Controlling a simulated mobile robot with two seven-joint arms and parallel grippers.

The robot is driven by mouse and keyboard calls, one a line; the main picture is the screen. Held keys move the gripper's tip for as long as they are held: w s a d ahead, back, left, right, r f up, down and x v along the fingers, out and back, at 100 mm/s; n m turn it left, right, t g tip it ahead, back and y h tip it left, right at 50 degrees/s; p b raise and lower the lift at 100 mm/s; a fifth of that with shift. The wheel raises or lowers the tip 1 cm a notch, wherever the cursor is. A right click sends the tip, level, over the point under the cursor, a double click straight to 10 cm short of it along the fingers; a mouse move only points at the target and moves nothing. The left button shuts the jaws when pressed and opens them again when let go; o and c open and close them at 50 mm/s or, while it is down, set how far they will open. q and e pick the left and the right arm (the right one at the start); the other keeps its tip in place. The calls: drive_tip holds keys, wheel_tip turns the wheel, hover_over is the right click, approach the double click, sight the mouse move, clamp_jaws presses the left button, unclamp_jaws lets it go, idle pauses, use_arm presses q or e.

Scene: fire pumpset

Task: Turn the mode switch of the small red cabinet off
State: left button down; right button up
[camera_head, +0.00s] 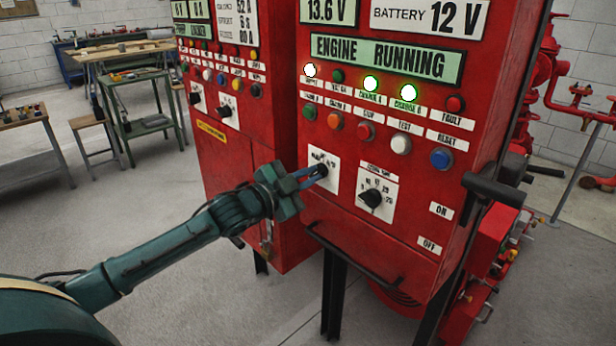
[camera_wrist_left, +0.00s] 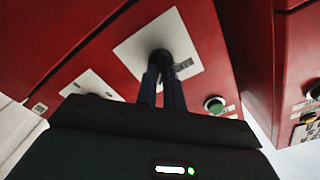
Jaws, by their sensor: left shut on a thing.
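The small red cabinet (camera_head: 345,225) stands in the middle of the head view, with an "ENGINE RUNNING" display. Its mode switch (camera_head: 321,168) is a dark knob on a white plate, largely covered by my gripper. My left gripper (camera_head: 312,173) reaches in from the left, its fingers shut on the mode switch. In the left wrist view the fingers meet the dark knob (camera_wrist_left: 160,57) on its white plate (camera_wrist_left: 130,52). The switch's exact pointing direction is hidden by the fingers. My right gripper is not in view.
A second black knob (camera_head: 371,198) sits just right of the switch. Push buttons (camera_head: 400,144) and lit lamps line the panel above. A black lever handle (camera_head: 494,189) is on the right side, by ON and OFF labels. Another red cabinet (camera_head: 225,150) stands left, with workbenches behind.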

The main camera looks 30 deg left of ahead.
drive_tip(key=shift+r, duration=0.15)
use_arm(q)
drive_tip(key=shift+r+n+p, duration=0.15)
drive_tip(key=shift+n+p, duration=0.55)
drive_tip(key=shift+p, duration=0.25)
drive_tip(key=n+p, duration=0.5)
drive_tip(key=n, duration=0.2)
drive_tip(key=shift+a, duration=0.15)
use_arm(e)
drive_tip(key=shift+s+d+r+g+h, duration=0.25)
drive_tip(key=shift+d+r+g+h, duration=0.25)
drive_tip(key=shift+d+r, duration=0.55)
use_arm(q)
drive_tip(key=shift+n, duration=0.3)
drive_tip(key=c, duration=1.5)
unclamp_jaws()
drive_tip(key=shift+w, duration=0.1)
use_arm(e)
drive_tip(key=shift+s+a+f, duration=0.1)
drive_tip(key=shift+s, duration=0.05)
